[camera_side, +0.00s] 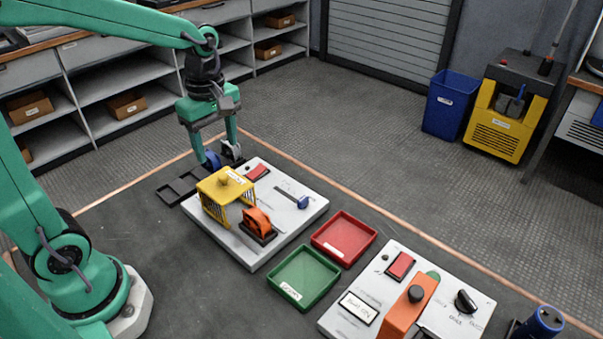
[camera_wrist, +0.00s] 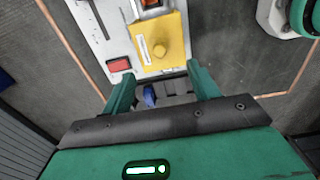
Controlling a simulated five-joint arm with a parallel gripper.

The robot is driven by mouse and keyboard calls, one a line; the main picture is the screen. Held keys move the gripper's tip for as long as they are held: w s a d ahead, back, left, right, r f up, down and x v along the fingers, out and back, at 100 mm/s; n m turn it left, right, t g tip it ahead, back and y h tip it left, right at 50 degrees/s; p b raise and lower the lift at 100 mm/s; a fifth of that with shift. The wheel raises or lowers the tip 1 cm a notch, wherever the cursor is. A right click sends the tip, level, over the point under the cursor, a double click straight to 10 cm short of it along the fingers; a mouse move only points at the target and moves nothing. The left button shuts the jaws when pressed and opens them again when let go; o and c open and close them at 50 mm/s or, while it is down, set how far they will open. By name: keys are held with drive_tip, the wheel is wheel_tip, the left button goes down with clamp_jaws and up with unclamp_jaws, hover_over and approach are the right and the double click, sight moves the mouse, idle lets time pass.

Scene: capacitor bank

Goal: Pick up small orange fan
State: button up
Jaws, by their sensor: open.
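The small orange fan (camera_side: 257,221) sits on a dark base on the white panel (camera_side: 255,256), in front of the yellow cage-like cover (camera_side: 226,184). An orange-red part at the top edge of the wrist view (camera_wrist: 150,4) looks like the fan, mostly cut off. My gripper (camera_side: 221,158) is open at the panel's far-left edge, beyond the yellow cover and apart from the fan. In the wrist view its fingers (camera_wrist: 160,73) are spread, with a small blue piece (camera_wrist: 149,96) showing between them, nearer the left finger. Nothing is clearly held.
A black slotted tray (camera_side: 174,192) lies left of the panel. The panel also carries a red switch (camera_side: 257,172) and a blue-ended lever (camera_side: 303,202). Green (camera_side: 304,301) and red (camera_side: 366,232) trays lie to the right. A second panel (camera_side: 467,324) with an orange part lies farther right.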

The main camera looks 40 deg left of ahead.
drive_tip(key=d+m, duration=0.1)
drive_tip(key=m, duration=1.4)
hover_over(255, 212)
drive_tip(key=a, duration=0.1)
wheel_tip(255, 212, down, 5)
drive_tip(key=shift+a+r, duration=0.1)
drive_tip(key=shift+a, duration=0.05)
drive_tip(key=shift+s+d+f+m, duration=0.1)
drive_tip(key=shift+d+f+m, duration=0.2)
drive_tip(key=shift+m, duration=0.45)
drive_tip(key=shift+d+f+m, duration=0.2)
drive_tip(key=shift+d+m, duration=0.15)
drive_tip(key=shift+m, duration=0.4)
drive_tip(key=shift+f, duration=1.3)
drive_tip(key=shift+d+f, duration=0.1)
drive_tip(key=shift+f, duration=2.45)
